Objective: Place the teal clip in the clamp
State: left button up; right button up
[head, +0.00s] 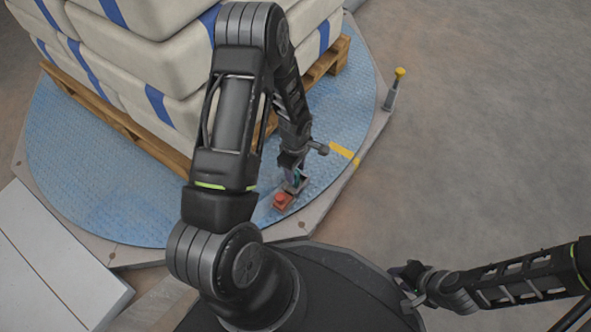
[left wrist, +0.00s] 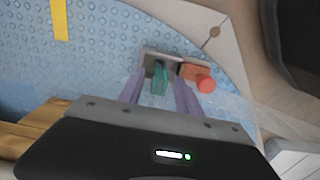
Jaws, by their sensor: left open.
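The teal clip (left wrist: 160,79) stands between my left gripper's two purple fingers in the left wrist view. Gaps show on both sides, and the fingers are open. Whether the clip is fully seated cannot be told. In the head view my left gripper (head: 294,175) is low over the clamp (head: 283,201), and the clip is mostly hidden. My right gripper (head: 409,277) is far to the lower right, away from the clamp; its jaws are too small to read.
The clamp sits near the rim of a round blue turntable (head: 100,205). A wooden pallet (head: 150,143) with stacked white sacks (head: 155,55) stands on it. A yellow-topped post (head: 395,88) is at the right edge. Concrete floor (head: 480,120) to the right is clear.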

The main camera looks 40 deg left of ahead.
pick_arm(q)
notch_tip(320, 180, up, 11)
jog(key=p, duration=0.4)
jog(key=shift+r+p, duration=0.15)
jog(key=shift+p, duration=0.25)
jog(key=s+d+f+m+h, duration=0.1)
jog(key=s+d+m, duration=0.3)
jog(key=d, duration=0.3)
jog(key=s+d+f+m+t+h, duration=0.1)
jog(key=s+d+f+m, duration=0.1)
jog(key=s+d+m, duration=0.2)
jog(key=s+d+f+m+h, duration=0.1)
jog(key=s+d+m, duration=0.3)
jog(key=d+m, duration=0.4)
jog(key=d+f, duration=0.1)
jog(key=d, duration=0.3)
jog(key=shift+f+h, duration=0.15)
jog(key=shift+h, duration=0.25)
